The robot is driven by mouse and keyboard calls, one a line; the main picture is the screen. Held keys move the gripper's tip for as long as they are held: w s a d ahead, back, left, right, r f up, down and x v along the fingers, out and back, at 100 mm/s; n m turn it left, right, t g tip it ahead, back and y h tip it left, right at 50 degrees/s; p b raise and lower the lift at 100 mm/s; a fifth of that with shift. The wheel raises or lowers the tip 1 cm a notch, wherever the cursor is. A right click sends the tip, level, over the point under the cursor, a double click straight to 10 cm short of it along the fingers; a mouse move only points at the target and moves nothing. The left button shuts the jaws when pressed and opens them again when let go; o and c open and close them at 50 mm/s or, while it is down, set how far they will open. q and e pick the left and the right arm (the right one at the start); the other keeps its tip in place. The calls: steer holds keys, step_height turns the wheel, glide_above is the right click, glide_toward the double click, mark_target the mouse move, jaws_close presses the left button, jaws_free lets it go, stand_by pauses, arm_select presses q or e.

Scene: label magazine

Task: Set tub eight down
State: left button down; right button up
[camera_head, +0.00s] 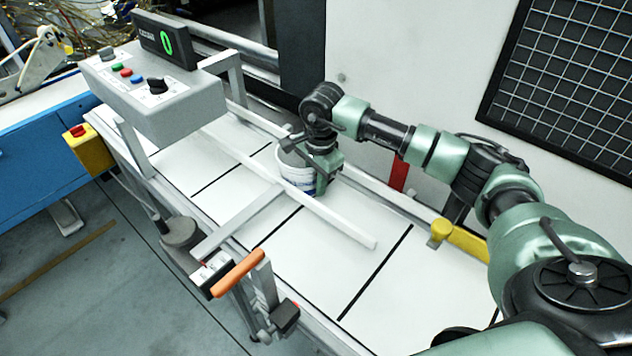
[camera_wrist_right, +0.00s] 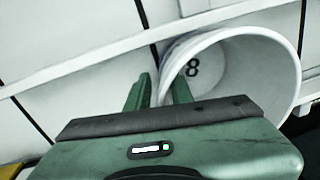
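The white tub eight (camera_head: 293,172) is over the white table top near the far side, partly behind a pale rail. Its mouth faces up, and I cannot tell whether its base touches the surface. My right gripper (camera_head: 322,178) is at the tub's right side in the head view. In the wrist view the right gripper's fingers (camera_wrist_right: 160,90) sit close together, one outside and one inside the tub, with the wall between them. My left gripper is not in view.
The table top (camera_head: 370,275) has black dividing lines and bare sections near the tub. A pale rail (camera_head: 325,217) runs along it. A grey control box (camera_head: 155,90) with a green 0 display stands at the left. An orange-handled device (camera_head: 237,273) is at the front edge.

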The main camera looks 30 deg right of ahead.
steer(key=shift+r, duration=0.15)
steer(key=shift+r, duration=0.2)
step_height(320, 180, up, 12)
steer(key=s+b, duration=0.1)
steer(key=shift+f, duration=0.2)
steer(key=shift+s+f, duration=0.1)
steer(key=shift+s, duration=0.05)
stand_by(0.4)
